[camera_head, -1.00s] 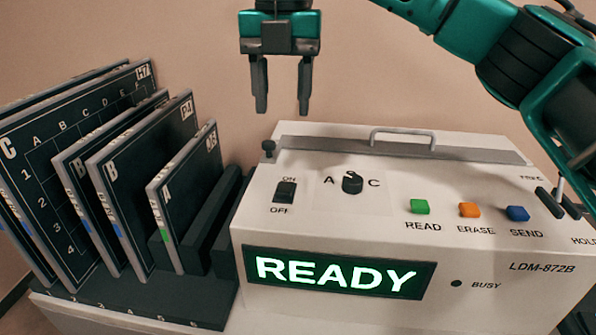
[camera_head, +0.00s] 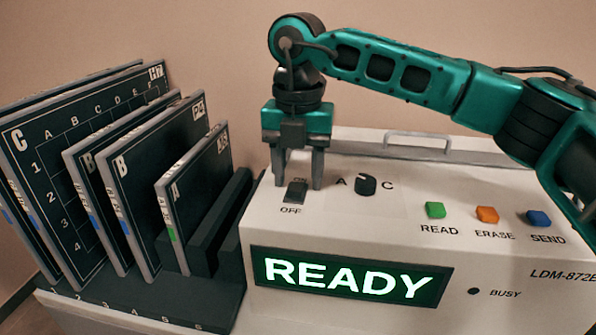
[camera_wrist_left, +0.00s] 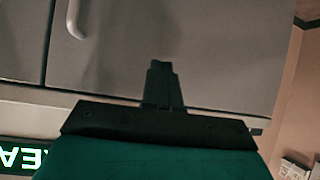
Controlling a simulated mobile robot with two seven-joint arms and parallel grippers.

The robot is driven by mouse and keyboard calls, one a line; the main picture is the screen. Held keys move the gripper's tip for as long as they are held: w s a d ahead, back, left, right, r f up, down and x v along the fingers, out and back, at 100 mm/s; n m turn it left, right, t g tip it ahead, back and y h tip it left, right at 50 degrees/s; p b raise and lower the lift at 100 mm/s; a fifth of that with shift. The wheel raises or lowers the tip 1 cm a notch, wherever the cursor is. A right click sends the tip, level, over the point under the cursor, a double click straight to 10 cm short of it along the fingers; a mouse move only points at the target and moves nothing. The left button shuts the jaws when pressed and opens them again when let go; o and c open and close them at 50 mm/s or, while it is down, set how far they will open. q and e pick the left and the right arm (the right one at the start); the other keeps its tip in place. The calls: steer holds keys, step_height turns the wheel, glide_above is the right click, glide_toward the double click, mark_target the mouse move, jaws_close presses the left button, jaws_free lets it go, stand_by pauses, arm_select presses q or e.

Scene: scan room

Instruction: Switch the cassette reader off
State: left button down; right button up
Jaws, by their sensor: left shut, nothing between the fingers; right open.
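The cassette reader (camera_head: 340,220) is a white console with a lit green READY display (camera_head: 348,279). Its black ON/OFF switch (camera_head: 296,193) sits at the left of the top panel, ON label behind it and OFF label in front. My right gripper (camera_head: 298,184) points down at the switch, open, with a finger towards each side. Whether the fingers touch the panel or switch I cannot tell. My left gripper (camera_wrist_left: 163,68) is outside the head view; in the left wrist view it is shut and empty before a grey panelled surface, with part of the lit display at lower left.
A black A/C knob (camera_head: 366,185) is right of the switch. Green READ (camera_head: 435,210), orange ERASE (camera_head: 487,214) and blue SEND (camera_head: 538,219) buttons lie farther right. A rack (camera_head: 150,305) of upright dark cassettes (camera_head: 160,180) stands close on the left. A handle (camera_head: 418,137) is behind.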

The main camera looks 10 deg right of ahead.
steer(key=shift+c, duration=0.5)
jaws_close()
steer(key=t+b, duration=0.1)
steer(key=b, duration=0.1)
steer(key=t+h+b, duration=0.1)
steer(key=b, duration=0.1)
steer(key=s+t+b, duration=0.1)
steer(key=b, duration=0.1)
steer(key=shift+a+f, duration=0.1)
steer(key=shift+a, duration=0.15)
steer(key=shift+t+h+b, duration=0.3)
steer(key=shift+t+b, duration=0.1)
steer(key=shift+r, duration=0.35)
steer(key=shift+o, duration=0.5)
jaws_free()
steer(key=shift+s, duration=0.1)
steer(key=shift+r, duration=0.1)
